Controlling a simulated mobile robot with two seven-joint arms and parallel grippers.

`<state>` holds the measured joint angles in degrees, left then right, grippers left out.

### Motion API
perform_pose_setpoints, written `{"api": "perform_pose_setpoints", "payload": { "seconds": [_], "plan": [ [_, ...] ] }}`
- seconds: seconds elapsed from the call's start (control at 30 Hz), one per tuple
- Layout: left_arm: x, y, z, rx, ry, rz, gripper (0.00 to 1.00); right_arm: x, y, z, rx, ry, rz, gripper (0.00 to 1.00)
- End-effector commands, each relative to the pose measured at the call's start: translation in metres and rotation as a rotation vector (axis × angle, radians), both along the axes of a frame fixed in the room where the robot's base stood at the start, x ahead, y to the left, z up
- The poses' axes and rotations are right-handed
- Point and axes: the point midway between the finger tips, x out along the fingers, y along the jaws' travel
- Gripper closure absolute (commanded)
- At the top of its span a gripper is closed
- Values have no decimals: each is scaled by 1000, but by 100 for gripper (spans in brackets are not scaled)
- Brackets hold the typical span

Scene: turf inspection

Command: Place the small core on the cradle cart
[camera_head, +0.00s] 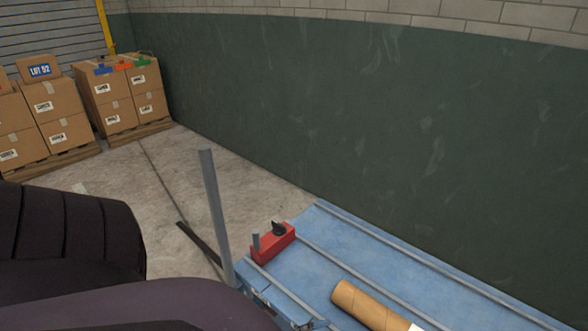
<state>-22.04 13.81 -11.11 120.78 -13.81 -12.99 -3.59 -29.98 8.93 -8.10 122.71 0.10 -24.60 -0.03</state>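A brown cardboard core (365,303) lies on a blue flat surface with grey rails, at the bottom of the head view. Its near end runs out of the picture, beside a small white patch. I cannot tell whether it is the small core. The blue surface (400,262) looks like the deck of a cart, perhaps the cradle cart; only part of it shows. A grey upright post (212,215) rises at its left corner. Neither gripper is in view; dark, blurred arm parts of mine fill the lower left.
A red block with a black knob (272,242) sits at the deck's left end. A green wall (380,120) runs close behind the deck. Stacked cartons (60,120) stand on pallets at the far left. Bare concrete floor (170,185) lies between.

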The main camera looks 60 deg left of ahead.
Motion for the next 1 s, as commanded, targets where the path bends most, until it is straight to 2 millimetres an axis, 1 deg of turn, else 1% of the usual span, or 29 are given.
{"api": "perform_pose_setpoints", "payload": {
  "seconds": [0.03,0.1,0.2,0.3,0.57,0.67,0.77,0.9,1.0],
  "plan": [
    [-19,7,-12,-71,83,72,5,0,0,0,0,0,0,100],
    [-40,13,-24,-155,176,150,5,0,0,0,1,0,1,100],
    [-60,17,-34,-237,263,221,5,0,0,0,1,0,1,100],
    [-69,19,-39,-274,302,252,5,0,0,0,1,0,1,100],
    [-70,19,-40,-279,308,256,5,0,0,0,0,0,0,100],
    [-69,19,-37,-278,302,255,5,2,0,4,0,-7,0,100],
    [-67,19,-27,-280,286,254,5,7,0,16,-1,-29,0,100],
    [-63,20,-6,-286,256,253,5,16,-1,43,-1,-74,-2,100],
    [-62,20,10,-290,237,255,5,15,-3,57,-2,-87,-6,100]
  ]
}}
